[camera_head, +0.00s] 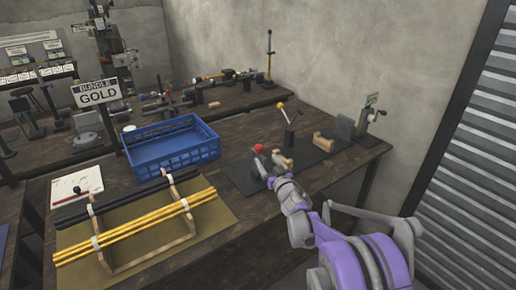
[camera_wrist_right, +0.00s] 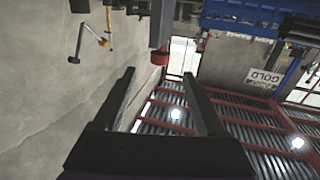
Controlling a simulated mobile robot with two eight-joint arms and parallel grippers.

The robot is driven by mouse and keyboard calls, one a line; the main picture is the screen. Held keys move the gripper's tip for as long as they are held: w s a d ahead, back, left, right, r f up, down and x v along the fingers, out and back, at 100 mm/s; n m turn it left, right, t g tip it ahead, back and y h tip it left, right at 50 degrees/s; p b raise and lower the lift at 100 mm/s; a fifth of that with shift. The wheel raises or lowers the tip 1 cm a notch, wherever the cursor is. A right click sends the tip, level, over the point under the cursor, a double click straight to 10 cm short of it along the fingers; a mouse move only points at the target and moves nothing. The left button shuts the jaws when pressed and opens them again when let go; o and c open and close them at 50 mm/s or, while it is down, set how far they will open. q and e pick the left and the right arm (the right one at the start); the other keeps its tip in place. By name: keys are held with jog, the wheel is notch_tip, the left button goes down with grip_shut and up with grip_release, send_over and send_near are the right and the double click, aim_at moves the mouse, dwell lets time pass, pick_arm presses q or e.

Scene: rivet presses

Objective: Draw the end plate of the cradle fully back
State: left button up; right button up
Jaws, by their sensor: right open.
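On a dark mat at the right of the bench sits a fixture with wooden blocks. One wooden block (camera_head: 323,141) stands clear, and another (camera_head: 284,160) is beside my right gripper (camera_head: 268,163). A red knob (camera_head: 258,148) shows just beyond my fingers; I take it to be on the end plate, whose body is mostly hidden. In the right wrist view the red knob (camera_wrist_right: 160,57) lies ahead of my open fingers (camera_wrist_right: 159,74), with nothing seen held. A grey upright part (camera_wrist_right: 160,25) is next to it. My left gripper is out of view.
A yellow-knobbed lever (camera_head: 281,106) rises behind the blocks, and a grey clamp-like device (camera_head: 366,117) stands at the mat's far end. Left are a blue crate (camera_head: 171,150), a wooden rack (camera_head: 150,262) with black and yellow rods, and a GOLD sign (camera_head: 97,95).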

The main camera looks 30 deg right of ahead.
aim_at(260, 150)
jog(key=w, duration=0.3)
jog(key=w+d, duration=0.1)
jog(key=w, duration=0.5)
jog(key=shift+w+d, duration=0.15)
jog(key=shift+d, duration=0.2)
grip_shut()
dwell(0.9)
